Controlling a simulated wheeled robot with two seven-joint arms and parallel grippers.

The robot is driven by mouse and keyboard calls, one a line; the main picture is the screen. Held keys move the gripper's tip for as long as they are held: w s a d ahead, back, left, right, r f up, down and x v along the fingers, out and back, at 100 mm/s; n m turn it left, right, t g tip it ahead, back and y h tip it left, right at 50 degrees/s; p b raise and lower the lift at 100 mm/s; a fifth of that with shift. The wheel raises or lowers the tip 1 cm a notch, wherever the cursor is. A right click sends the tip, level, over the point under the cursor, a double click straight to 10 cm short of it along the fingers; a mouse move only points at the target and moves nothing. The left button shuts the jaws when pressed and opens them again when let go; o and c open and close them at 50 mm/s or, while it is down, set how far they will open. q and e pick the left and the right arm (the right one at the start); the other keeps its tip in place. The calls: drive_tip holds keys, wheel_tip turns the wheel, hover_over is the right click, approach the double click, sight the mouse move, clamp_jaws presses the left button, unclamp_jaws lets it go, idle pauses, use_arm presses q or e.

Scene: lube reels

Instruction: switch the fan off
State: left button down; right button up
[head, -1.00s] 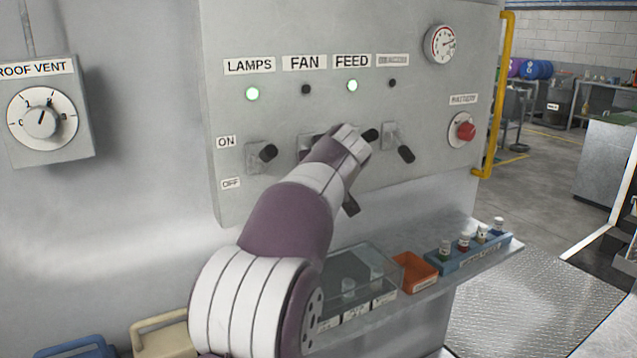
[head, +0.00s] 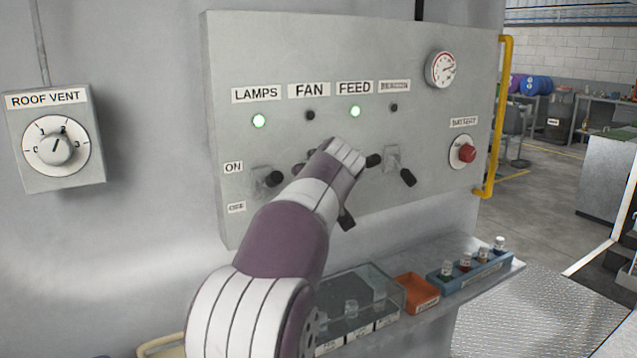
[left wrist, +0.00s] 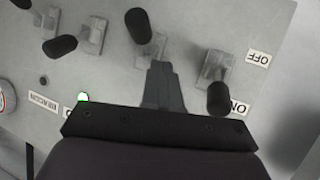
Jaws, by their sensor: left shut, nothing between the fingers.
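The grey panel (head: 222,140) carries a FAN label (head: 309,90) with a dark indicator lamp (head: 310,115) below it. My left arm hides most of the FAN switch in the head view. In the left wrist view, which is turned upside down, the FAN lever (left wrist: 138,25) points up, toward the OFF label's (left wrist: 258,57) side. My left gripper (left wrist: 163,70) is shut and empty, its fingertips close to the base of the FAN switch on the ON side. I cannot tell whether they touch. My right gripper is not in view.
The LAMPS lever (head: 274,179) and FEED lever (head: 374,160) flank the FAN switch; both their lamps are lit green. A fourth lever (head: 408,178) and a red button (head: 467,153) are farther right. A shelf (head: 440,304) with an orange bin (head: 416,291) runs below.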

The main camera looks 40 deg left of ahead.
use_arm(q)
drive_tip(key=a+b+v, duration=0.1)
drive_tip(key=v, duration=1)
drive_tip(key=shift+s+r, duration=0.3)
drive_tip(key=shift+r, duration=0.15)
drive_tip(key=shift+s, duration=0.1)
